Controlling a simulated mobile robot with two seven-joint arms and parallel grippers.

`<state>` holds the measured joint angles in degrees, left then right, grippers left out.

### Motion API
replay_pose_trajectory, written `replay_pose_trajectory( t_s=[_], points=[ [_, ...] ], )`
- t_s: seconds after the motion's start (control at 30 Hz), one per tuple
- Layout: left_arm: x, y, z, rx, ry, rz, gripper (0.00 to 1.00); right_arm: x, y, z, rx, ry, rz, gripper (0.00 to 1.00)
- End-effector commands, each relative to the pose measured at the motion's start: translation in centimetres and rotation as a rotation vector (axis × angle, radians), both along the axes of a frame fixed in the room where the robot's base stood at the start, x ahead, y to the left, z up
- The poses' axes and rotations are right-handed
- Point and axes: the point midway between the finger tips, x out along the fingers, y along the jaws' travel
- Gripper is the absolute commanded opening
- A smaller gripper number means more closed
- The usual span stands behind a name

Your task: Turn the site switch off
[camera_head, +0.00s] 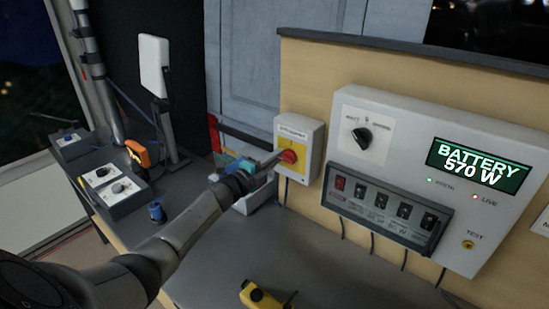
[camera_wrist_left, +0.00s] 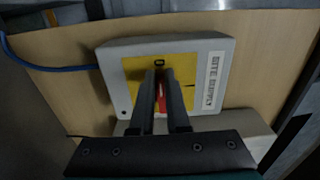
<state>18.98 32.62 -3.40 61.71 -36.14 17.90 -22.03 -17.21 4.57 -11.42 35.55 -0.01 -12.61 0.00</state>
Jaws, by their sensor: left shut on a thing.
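The site switch is a pale box (camera_head: 312,130) with a yellow plate and a red handle (camera_head: 289,156), mounted on the wooden panel. In the left wrist view the box (camera_wrist_left: 115,60) shows a "SITE SUPPLY" label (camera_wrist_left: 211,80). My left gripper (camera_head: 277,160) reaches it from the left. In the left wrist view, my left gripper (camera_wrist_left: 161,76) is shut on the red handle (camera_wrist_left: 162,97), which shows as a strip between the fingers. The fingers hide most of the handle and part of the plate markings. My right gripper is not in view.
A control unit (camera_head: 400,120) right of the switch reads "BATTERY 570 W". It has a rotary knob (camera_head: 361,136) and a row of switches (camera_head: 380,205). A yellow object (camera_head: 260,297) lies on the dark worktop (camera_head: 320,260). Boxes with knobs (camera_head: 112,188) stand at the left.

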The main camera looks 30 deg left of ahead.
Motion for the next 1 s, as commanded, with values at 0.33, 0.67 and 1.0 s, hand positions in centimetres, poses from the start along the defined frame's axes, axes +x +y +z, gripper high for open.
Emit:
replay_pose_trajectory(
  t_s=[0.33,0.67,1.0],
  points=[
    [-0.12,-0.67,-0.66,-0.005,0.009,-0.014,0.0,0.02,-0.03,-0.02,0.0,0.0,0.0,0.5],
    [-0.03,-0.64,-0.35,-0.005,0.004,-0.014,0.5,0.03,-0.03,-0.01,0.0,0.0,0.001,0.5],
    [-0.24,-0.27,-0.14,-0.003,0.002,-0.006,0.5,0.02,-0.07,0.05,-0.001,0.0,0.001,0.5]
  ],
)
